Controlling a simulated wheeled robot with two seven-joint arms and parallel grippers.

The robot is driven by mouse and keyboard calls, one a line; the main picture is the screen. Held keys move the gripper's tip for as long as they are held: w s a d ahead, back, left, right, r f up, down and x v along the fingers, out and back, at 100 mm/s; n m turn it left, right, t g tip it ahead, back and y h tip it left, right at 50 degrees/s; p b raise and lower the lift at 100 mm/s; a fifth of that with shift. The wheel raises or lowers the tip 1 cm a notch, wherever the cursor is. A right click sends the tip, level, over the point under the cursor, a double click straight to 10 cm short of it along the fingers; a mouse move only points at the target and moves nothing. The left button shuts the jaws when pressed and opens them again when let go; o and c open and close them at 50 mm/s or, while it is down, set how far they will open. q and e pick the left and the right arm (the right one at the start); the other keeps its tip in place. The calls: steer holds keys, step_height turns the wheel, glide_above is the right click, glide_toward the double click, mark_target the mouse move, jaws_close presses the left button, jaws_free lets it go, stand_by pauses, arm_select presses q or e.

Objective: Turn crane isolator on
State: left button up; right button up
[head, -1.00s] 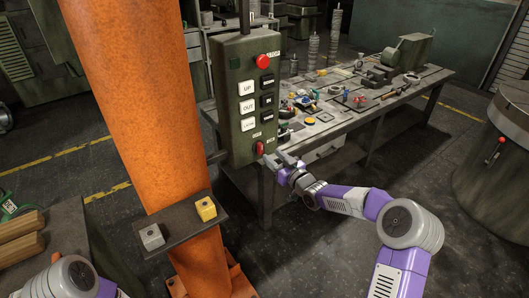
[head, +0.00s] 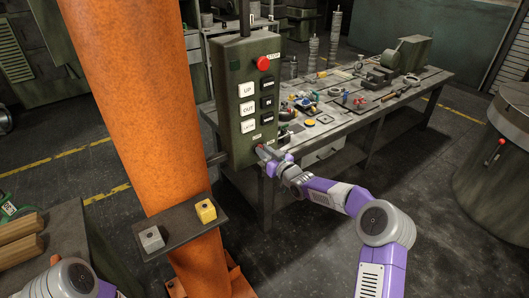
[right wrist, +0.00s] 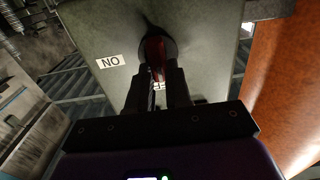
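The crane isolator is a red handle (right wrist: 155,52) on a dark round base, low on the green control box (head: 230,92). In the head view my right gripper (head: 264,151) is at the box's lower edge and mostly hides the handle. In the right wrist view my two black fingers (right wrist: 157,88) stand close on either side of the handle and look shut on it. The handle lies in line with the fingers there. A white label (right wrist: 110,62) beside it reads "NO" in this view. My left gripper is out of view.
The box carries a red button (head: 262,63) and several white and black push buttons. An orange column (head: 135,90) with a small shelf (head: 180,232) stands left of it. A cluttered workbench (head: 345,120) is behind my right arm. Open floor lies front right.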

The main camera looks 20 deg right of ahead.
jaws_close()
steer(key=shift+m, duration=0.3)
steer(key=shift+w+d+f+m+b, duration=0.15)
steer(key=shift+m+b, duration=0.3)
steer(key=shift+m, duration=2.4)
steer(key=shift+d+f+m+b, duration=0.25)
steer(key=shift+m+b, duration=0.2)
steer(key=shift+m, duration=2.45)
steer(key=shift+w+d+f+m+b, duration=0.2)
steer(key=shift+m+b, duration=0.25)
steer(key=shift+m, duration=2.4)
steer(key=shift+s+a, duration=0.1)
steer(key=shift+s, duration=0.05)
steer(key=o, duration=0.6)
jaws_free()
